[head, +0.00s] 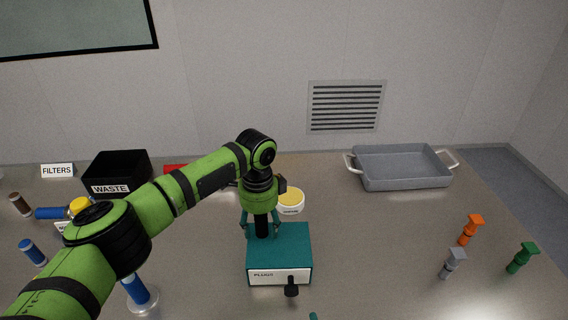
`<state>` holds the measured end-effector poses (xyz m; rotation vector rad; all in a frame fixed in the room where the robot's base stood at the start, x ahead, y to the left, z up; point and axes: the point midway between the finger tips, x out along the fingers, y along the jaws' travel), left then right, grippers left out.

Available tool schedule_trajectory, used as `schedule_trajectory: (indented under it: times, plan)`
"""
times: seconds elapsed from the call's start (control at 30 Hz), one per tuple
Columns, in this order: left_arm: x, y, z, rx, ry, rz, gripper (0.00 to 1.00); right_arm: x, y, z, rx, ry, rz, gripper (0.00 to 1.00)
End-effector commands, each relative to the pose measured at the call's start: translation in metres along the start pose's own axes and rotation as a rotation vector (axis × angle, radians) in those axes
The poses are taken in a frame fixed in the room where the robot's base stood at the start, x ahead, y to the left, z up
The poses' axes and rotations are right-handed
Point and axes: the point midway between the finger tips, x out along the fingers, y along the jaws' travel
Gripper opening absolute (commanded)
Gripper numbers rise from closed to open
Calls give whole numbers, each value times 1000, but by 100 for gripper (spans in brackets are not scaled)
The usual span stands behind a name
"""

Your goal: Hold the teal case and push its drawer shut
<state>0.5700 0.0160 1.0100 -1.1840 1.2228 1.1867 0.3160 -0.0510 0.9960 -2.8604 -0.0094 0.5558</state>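The teal case (295,241) stands on the table in the middle of the head view. Its drawer (268,278) has a pale front labelled PLUGS and a black knob (291,288) pointing toward me. I cannot tell how far the drawer stands out. A black post (261,226) rises above the case top. My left gripper (261,234) points down over the back left of the case, its fingers on both sides of the post with visible gaps. A small teal tip (313,316) at the bottom edge may be my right gripper; the rest is out of frame.
A white tub with yellow contents (291,201) stands behind the case. A black WASTE bin (118,170) and a FILTERS sign (57,170) are at the back left. A grey tray (405,169) is at the back right. Orange (470,230), grey (453,263) and green (522,258) pieces stand at right.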

Motion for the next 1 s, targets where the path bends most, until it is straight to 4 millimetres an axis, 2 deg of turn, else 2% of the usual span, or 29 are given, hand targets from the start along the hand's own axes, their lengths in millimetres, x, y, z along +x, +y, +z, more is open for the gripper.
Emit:
schedule_trajectory:
  times: [0.23,0.33,0.8,1.0]
  plan:
    - [-2,0,-1,1,1,0,57,0,0,0,0,0,0,54]
    - [-10,-1,-1,1,3,-2,57,0,0,0,-1,0,0,54]
    - [-100,-1,0,0,2,-2,57,0,0,0,0,0,0,54]
    - [-118,0,0,0,1,1,57,0,0,0,0,0,0,54]
